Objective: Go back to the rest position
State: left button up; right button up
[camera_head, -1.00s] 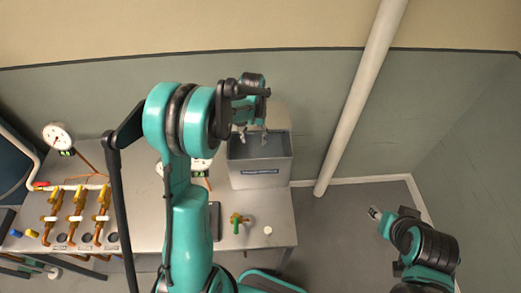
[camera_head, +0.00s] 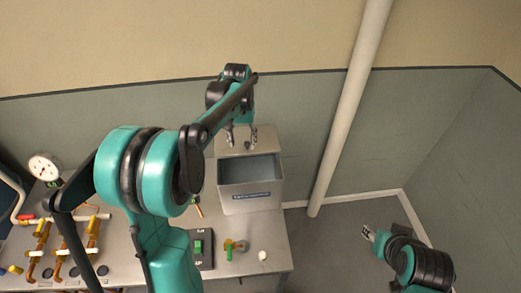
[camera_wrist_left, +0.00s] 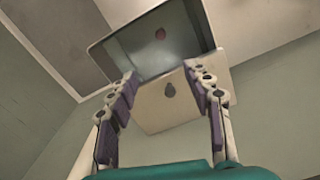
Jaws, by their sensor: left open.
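My left gripper (camera_head: 241,136) is open and empty. In the head view it shows over the light back panel behind a grey bin (camera_head: 250,202). In the left wrist view its two spread fingers (camera_wrist_left: 161,74) frame the bin (camera_wrist_left: 118,50), with nothing between them. A small reddish thing (camera_wrist_left: 160,34) shows inside the bin in that view. My right gripper (camera_head: 368,233) is at the lower right of the head view, over the floor and away from the table. It is too small to tell its fingers' state.
The metal table (camera_head: 270,239) bears a green-handled brass valve (camera_head: 231,247), a white cap (camera_head: 262,255) and a black box with a green switch (camera_head: 201,249). Orange pipework and a gauge (camera_head: 44,167) stand left. A pale pipe (camera_head: 345,120) rises right of the table.

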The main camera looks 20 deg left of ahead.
pick_arm(q)
jog(key=s+d+f+m+t+b, duration=0.1)
jog(key=s+d+f+t+b, duration=0.2)
jog(key=s+f+b, duration=0.6)
jog(key=s+d+f+m+t+b, duration=0.1)
jog(key=s+d+f+t+b, duration=0.3)
jog(key=s+f+b, duration=0.6)
jog(key=shift+s+d+b, duration=0.6)
jog(key=shift+d+b, duration=0.45)
jog(key=shift+b, duration=0.05)
